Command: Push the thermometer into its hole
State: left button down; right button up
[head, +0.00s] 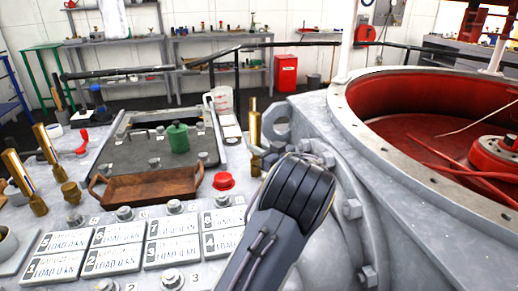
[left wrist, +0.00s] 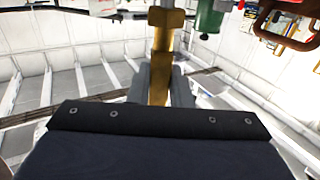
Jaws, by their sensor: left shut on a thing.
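A brass thermometer (head: 254,128) stands about upright right of the brown tray in the head view. It also shows in the left wrist view (left wrist: 159,80), with its wider brass collar toward the top of that picture. My left gripper (left wrist: 160,88) is shut on its tube, one grey finger on each side. In the head view my dark wrist covers most of the fingers. The hole is not visible. I cannot tell whether the thermometer's lower end touches anything. My right gripper is in neither view.
A rusty brown tray (head: 147,187), a red knob (head: 223,181) and a green can (head: 178,138) are left of my gripper. Other brass gauges (head: 18,172) stand at far left. A grey lifting eye (head: 277,122) and a large red-lined ring (head: 352,105) lie to the right.

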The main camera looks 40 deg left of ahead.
pick_arm(q)
jog(key=shift+f+b, duration=0.3)
jog(key=shift+b, duration=0.1)
jog(key=c, duration=1.3)
grip_release()
jog(key=shift+o, duration=0.2)
jog(key=s+d, duration=0.1)
jog(key=d, duration=0.6)
jog(key=shift+d, duration=0.4)
jog(key=shift+s, duration=0.1)
